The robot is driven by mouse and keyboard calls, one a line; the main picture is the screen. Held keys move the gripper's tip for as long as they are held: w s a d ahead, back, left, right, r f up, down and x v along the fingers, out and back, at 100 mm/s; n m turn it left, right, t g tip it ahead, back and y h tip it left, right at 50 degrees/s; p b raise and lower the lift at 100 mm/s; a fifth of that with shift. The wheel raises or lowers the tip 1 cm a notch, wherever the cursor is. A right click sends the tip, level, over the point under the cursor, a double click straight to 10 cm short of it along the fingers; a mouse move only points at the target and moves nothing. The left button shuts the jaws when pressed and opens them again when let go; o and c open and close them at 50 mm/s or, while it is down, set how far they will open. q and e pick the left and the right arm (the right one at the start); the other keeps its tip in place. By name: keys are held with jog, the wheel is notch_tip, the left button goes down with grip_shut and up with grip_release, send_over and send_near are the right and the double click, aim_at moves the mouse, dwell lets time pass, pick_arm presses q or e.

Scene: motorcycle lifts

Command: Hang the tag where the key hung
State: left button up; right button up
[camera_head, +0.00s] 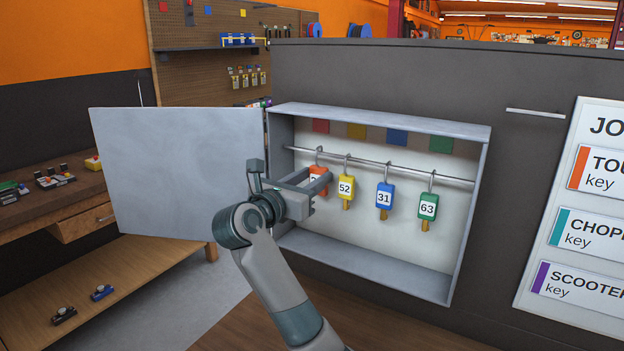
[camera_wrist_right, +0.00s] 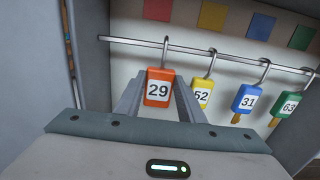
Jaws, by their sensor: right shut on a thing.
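My right gripper (camera_head: 314,184) is inside the open key cabinet at its left end, shut on the orange tag numbered 29 (camera_wrist_right: 158,88). The tag's hook reaches up to the rail (camera_head: 400,168) and appears to be over it. My gripper hides the tag's lower end, so I cannot tell whether a key is on it. To its right, a yellow tag 52 (camera_head: 346,187), a blue tag 31 (camera_head: 384,196) and a green tag 63 (camera_head: 428,206) hang from the rail with brass key ends below. My left gripper is not in view.
The cabinet door (camera_head: 180,170) stands open to the left. Red, yellow, blue and green squares mark the back panel above the rail. A job board (camera_head: 580,215) with key labels is at the right. A wooden workbench (camera_head: 80,205) stands at the left.

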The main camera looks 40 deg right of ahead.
jog(key=shift+d, duration=0.1)
jog(key=o, duration=1.1)
jog(key=b+v, duration=0.1)
jog(key=v, duration=1.6)
jog(key=shift+s+a+r, duration=0.1)
jog(key=shift+a, duration=0.15)
